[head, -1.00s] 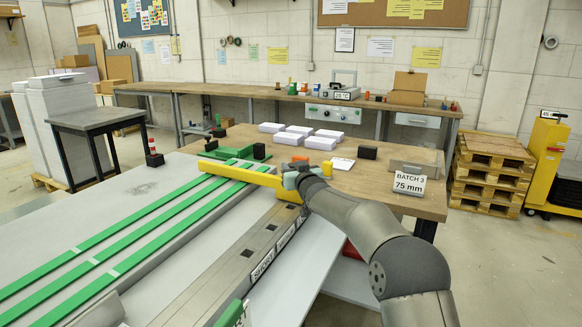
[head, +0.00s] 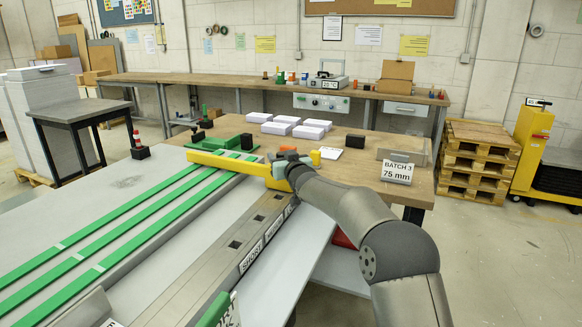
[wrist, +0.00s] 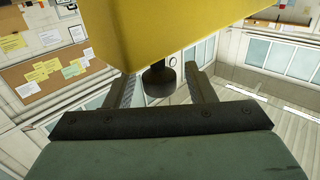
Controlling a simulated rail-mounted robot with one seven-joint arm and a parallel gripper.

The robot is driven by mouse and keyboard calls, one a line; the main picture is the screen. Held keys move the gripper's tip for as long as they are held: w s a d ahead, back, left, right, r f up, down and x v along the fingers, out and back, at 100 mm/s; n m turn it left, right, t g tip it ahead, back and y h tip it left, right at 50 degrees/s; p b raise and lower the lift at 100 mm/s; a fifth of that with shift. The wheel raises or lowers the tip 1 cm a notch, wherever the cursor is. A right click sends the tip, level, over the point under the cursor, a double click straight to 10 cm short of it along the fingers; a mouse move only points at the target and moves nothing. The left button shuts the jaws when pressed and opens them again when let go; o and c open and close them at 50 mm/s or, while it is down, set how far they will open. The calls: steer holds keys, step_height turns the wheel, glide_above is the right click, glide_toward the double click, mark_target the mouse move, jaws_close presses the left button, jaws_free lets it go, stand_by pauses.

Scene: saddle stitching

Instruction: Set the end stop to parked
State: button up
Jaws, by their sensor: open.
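The yellow end stop bar (head: 222,165) lies across the green strips at the far end of the grey table. Its right end is over the long grey rail (head: 222,258), which has dark square sockets and labels, one reading SHORT (head: 251,257). My gripper (head: 281,168) is at the bar's right end, small and partly hidden by my arm. In the wrist view the yellow bar (wrist: 165,30) fills the top. A dark round knob (wrist: 158,80) hangs below it between the two spread fingers of my gripper (wrist: 162,94). Contact with the knob cannot be told.
A wooden bench behind holds white blocks (head: 284,124), a green fixture (head: 222,141), a dark block (head: 355,141) and a clear bin signed BATCH 3, 75 mm (head: 397,172). The rail's near part is clear.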

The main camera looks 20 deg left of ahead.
steer(key=b+v, duration=0.2)
steer(key=v, duration=1.5)
steer(key=shift+r, duration=0.1)
steer(key=s+d+f+m+g+h+p, duration=0.25)
steer(key=s+d+h+p, duration=0.2)
steer(key=s+d, duration=0.4)
steer(key=s+d+f+m+g+h+p, duration=0.15)
steer(key=s+d+g+h+p, duration=0.35)
steer(key=d, duration=0.7)
steer(key=s+d+m+g+p, duration=0.1)
steer(key=s+d+g+p, duration=0.1)
steer(key=s, duration=1.1)
steer(key=s+d+f+m+g+p, duration=0.1)
steer(key=s+d+g, duration=0.3)
steer(key=s, duration=0.9)
steer(key=d+h, duration=0.1)
steer(key=d, duration=0.1)
steer(key=shift+s+d+f+m+g+p, duration=0.15)
steer(key=shift+d+m+g+p, duration=0.15)
steer(key=shift+m+g+p, duration=0.1)
